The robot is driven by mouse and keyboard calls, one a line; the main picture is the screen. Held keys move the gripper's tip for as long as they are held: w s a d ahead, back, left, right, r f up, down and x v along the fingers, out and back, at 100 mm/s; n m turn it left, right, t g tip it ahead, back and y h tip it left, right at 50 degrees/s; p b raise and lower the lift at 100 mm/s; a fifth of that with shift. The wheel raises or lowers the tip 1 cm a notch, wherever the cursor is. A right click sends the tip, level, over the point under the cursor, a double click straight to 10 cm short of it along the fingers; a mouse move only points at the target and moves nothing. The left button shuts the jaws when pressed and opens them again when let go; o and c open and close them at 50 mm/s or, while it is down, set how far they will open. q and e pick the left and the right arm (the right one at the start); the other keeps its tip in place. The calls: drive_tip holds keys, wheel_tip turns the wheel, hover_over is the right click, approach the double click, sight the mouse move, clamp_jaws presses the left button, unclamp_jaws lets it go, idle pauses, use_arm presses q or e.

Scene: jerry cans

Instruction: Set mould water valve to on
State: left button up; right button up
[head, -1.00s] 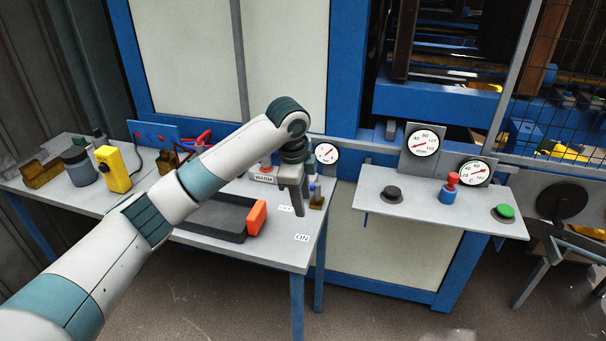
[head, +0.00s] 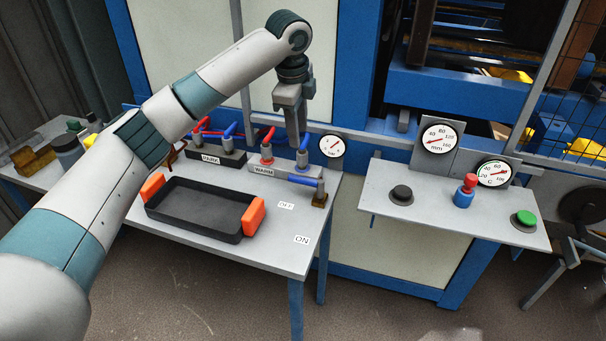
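A valve with a brass body (head: 320,199) and a blue lever (head: 303,180) sits at the right back edge of the grey table. The lever points left. An OFF label (head: 286,205) and an ON label (head: 302,239) lie on the table in front of it. My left gripper (head: 298,142) hangs fingers down above the back of the table, up and left of the valve in the picture and apart from its lever. Its fingers overlap in this view, so their gap is hidden. I see nothing held in it. My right gripper is not in view.
A black tray with orange handles (head: 193,210) lies on the table. Behind it stand a WARM manifold (head: 263,168) and a DARK-labelled manifold (head: 212,160) with red and blue hoses. A gauge (head: 332,146) is behind the valve. A button panel (head: 430,211) stands right.

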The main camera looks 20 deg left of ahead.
sight(303, 178)
use_arm(q)
drive_tip(key=shift+f, duration=0.15)
